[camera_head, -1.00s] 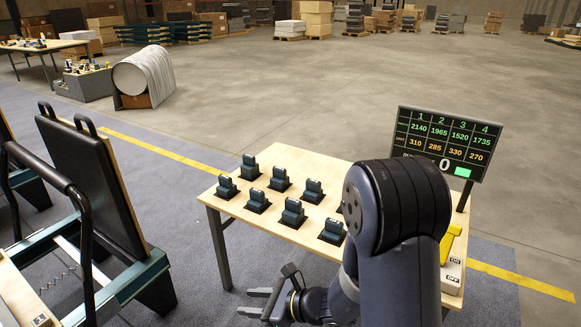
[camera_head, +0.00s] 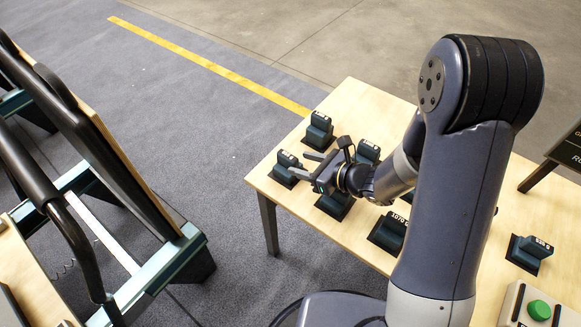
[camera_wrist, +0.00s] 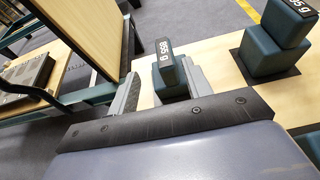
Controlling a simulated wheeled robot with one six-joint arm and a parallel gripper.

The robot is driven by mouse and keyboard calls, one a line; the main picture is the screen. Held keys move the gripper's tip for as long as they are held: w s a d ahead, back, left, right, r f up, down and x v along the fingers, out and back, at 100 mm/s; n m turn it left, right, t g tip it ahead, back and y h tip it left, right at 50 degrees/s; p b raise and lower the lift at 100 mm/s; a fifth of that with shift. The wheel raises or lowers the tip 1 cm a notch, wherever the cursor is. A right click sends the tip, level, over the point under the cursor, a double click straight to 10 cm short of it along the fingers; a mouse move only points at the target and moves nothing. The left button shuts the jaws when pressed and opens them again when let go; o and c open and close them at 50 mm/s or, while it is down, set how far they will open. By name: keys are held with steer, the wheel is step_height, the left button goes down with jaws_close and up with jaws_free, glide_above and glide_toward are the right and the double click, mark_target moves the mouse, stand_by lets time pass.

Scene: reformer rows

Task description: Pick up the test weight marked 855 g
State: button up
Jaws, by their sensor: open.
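A dark teal test weight, whose label appears to read 855 g, shows in the wrist view (camera_wrist: 170,78). It stands upright on a black pad, beyond and between my open fingers, closer to the right one. My gripper (camera_wrist: 162,92) is open and empty. In the head view this appears to be the weight (camera_head: 287,166) at the table's left corner, with my gripper (camera_head: 312,168) just right of it. Its label is too small to read there. Whether a finger touches the weight, I cannot tell.
Other similar weights stand close by on the wooden table (camera_head: 350,105): one behind (camera_head: 319,128), one under my gripper (camera_head: 335,203), and one marked 1070 g (camera_head: 389,232). A neighbouring weight (camera_wrist: 275,45) stands right in the wrist view. Reformer frames (camera_head: 150,270) stand left across a floor gap.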

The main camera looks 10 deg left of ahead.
mark_target(293, 158)
steer(key=shift+w+a+f, duration=0.25)
steer(key=shift+w+a, duration=0.25)
steer(key=shift+a, duration=0.2)
steer(key=x, duration=0.5)
steer(key=shift+w+d+f, duration=0.1)
steer(key=shift+w+f, duration=0.05)
steer(key=shift+w, duration=0.05)
jaws_close()
